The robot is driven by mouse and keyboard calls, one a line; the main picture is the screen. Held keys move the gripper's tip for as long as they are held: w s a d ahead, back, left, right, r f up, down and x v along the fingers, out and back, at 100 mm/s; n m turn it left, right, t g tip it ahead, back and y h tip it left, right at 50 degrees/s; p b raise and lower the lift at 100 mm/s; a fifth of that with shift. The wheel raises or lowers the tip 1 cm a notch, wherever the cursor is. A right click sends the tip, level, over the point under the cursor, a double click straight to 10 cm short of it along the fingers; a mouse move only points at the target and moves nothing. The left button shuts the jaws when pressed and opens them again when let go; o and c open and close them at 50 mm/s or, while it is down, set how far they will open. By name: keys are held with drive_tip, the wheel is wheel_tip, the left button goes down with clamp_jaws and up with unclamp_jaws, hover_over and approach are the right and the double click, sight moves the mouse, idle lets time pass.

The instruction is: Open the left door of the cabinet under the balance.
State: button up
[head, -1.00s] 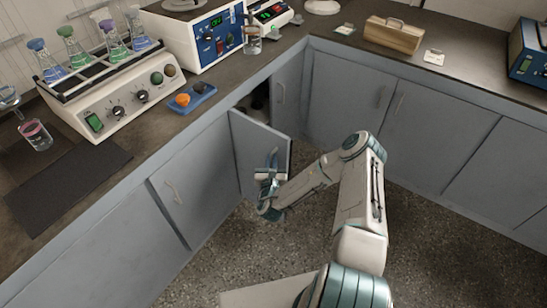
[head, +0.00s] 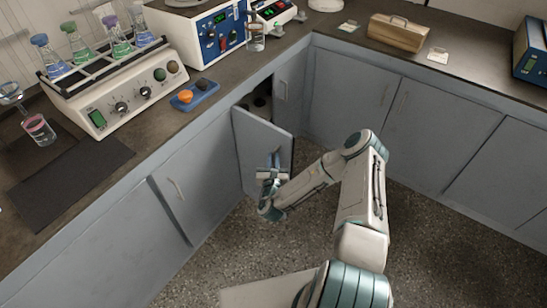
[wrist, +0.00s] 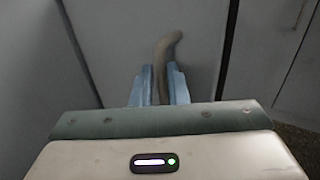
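The grey left door (head: 255,140) of the cabinet under the bench instruments stands ajar, swung out from the cabinet front, with a dark gap (head: 258,100) behind its top edge. My gripper (head: 274,160) is at the outer face of this door, near its free edge. In the wrist view my gripper (wrist: 161,88) has its two blue fingers on either side of the bent door handle (wrist: 167,52), closed on it.
A closed cabinet door (head: 195,175) lies left of the open one. The right-hand neighbour door (head: 289,90) and the cabinets along the back (head: 345,95) are closed. The speckled floor (head: 225,255) in front is clear. A rack of flasks (head: 105,60) stands on the counter.

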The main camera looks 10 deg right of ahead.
drive_tip(key=p+v, duration=0.1)
drive_tip(key=v, duration=1.1)
drive_tip(key=shift+s, duration=0.3)
drive_tip(key=shift+r, duration=0.1)
